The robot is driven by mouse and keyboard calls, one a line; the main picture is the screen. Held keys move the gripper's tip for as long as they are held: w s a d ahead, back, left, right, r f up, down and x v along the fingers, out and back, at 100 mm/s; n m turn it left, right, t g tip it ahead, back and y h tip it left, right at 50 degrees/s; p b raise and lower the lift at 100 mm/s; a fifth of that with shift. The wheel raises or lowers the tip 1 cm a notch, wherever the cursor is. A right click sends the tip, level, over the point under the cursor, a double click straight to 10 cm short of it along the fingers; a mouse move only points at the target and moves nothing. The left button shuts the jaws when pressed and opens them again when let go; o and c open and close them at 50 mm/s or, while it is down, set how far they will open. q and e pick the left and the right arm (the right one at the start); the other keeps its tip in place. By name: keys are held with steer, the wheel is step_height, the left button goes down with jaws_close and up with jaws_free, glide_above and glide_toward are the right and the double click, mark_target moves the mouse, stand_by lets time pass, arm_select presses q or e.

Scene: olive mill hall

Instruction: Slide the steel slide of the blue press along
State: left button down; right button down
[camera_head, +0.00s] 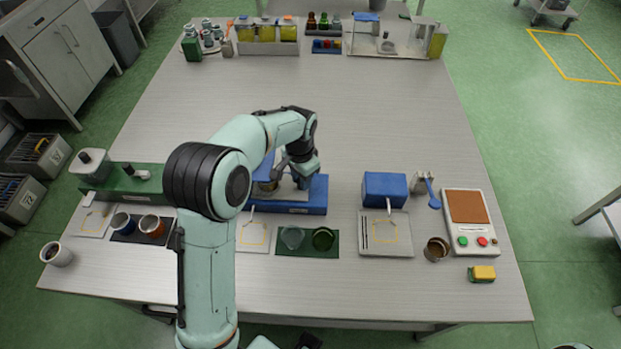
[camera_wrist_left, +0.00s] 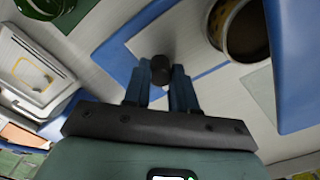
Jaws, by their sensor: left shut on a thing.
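The blue press (camera_head: 316,203) stands mid-table, partly hidden behind my left arm. Its pale steel slide (camera_head: 290,191) lies on the blue base, and it also shows in the left wrist view (camera_wrist_left: 190,40). My left gripper (camera_head: 299,181) is over the press. In the left wrist view my left gripper (camera_wrist_left: 160,82) has its two blue fingers shut on a dark round knob (camera_wrist_left: 160,68) above the slide. A brownish round cup (camera_wrist_left: 243,30) is beside the knob.
A green press (camera_head: 125,183) stands to the left, a blue box unit (camera_head: 385,188) to the right. A dark green mat (camera_head: 307,250) with two glass dishes lies in front. A scale-like panel (camera_head: 467,215) is farther right. The table behind the press is clear.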

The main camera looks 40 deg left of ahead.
arm_select(q)
steer(key=c, duration=0.9)
jaws_free()
step_height(320, 180, up, 13)
steer(key=p, duration=0.1)
steer(key=shift+r+p, duration=0.2)
steer(key=shift+p, duration=0.15)
arm_select(e)
steer(key=shift+w+r, duration=0.25)
steer(key=shift+r, duration=0.25)
steer(key=shift+w+r, duration=0.25)
steer(key=shift+r, duration=0.25)
arm_select(q)
steer(key=shift+d+f, duration=0.1)
